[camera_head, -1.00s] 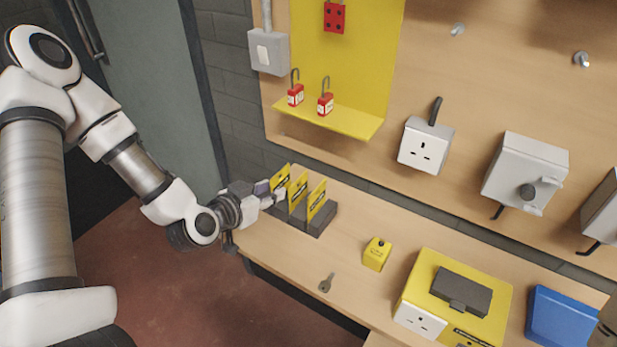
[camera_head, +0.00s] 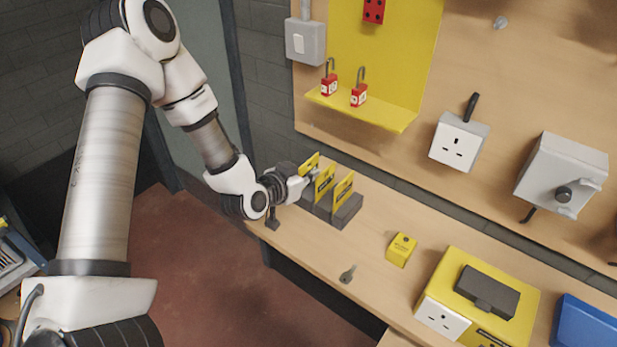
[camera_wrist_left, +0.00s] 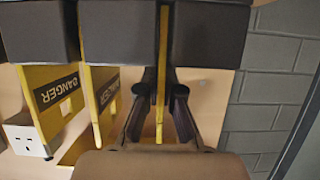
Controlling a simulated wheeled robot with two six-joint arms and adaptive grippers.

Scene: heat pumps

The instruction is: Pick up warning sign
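Several yellow warning signs stand upright in a dark slotted holder (camera_head: 331,213) at the bench's left end. The left-most warning sign (camera_head: 309,161) is partly hidden by my left gripper (camera_head: 313,179). In the left wrist view this sign is seen edge-on (camera_wrist_left: 160,60), still in the slot between dark blocks, with the dark fingers of my left gripper (camera_wrist_left: 162,95) close on either side. The fingers look shut on it. The middle sign (camera_head: 325,181) and right sign (camera_head: 345,187) stand beside it; two signs marked DANGER show in the wrist view (camera_wrist_left: 55,92). My right gripper is not in view.
A yellow shelf (camera_head: 385,118) with two red padlocks (camera_head: 359,95) hangs above. A brick wall lies behind.

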